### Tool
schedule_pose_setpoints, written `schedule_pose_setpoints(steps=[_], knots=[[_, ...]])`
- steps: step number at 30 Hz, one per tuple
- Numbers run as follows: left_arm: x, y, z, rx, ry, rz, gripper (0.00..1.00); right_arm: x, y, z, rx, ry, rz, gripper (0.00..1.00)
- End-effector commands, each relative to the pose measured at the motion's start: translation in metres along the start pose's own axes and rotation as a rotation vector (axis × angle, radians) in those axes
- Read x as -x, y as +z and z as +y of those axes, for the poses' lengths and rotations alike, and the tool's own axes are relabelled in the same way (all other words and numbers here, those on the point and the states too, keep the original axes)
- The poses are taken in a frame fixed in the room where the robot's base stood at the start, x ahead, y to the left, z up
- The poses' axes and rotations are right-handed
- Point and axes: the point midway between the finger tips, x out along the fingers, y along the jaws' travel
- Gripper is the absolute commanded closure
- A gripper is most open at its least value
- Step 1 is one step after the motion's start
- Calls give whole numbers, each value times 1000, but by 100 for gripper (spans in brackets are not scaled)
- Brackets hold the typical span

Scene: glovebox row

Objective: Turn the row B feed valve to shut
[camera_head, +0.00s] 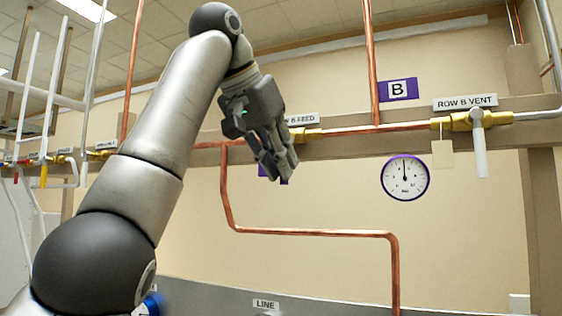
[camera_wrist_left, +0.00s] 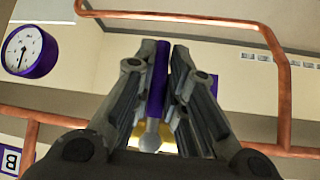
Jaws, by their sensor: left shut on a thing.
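The row B feed valve (camera_head: 304,134) is a brass body on the horizontal copper pipe, partly hidden behind my left gripper. Its sign (camera_head: 304,119) is partly covered and reads "B FEED". In the left wrist view the purple lever (camera_wrist_left: 157,80) stands between my fingers on a silver stem, in front of the brass. There it runs roughly across the pipe line, toward the gauge's side, so it hangs downward. My left gripper (camera_head: 280,168) is shut on this lever (camera_wrist_left: 157,98). In the head view the fingers hide most of the lever. My right gripper is out of view.
The row B vent valve (camera_head: 478,120) is to the right, its white lever hanging down beside a blank tag (camera_head: 442,154). A purple-rimmed gauge (camera_head: 405,177) hangs below the pipe. A bent copper pipe (camera_head: 310,232) runs below my gripper. Other valves and white pipes stand at far left.

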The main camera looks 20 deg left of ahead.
Motion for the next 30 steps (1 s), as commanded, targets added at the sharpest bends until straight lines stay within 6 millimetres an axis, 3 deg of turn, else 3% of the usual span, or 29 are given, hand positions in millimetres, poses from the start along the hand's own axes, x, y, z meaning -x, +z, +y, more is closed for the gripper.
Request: schedule_pose_setpoints(steps=[7,8,12,30], knots=[[1,0,0,-2,-2,2,100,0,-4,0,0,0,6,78],[1,0,0,-1,-2,2,85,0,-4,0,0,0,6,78],[1,0,0,-1,-2,2,67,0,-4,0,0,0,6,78],[0,-1,0,9,9,3,65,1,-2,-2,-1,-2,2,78]])
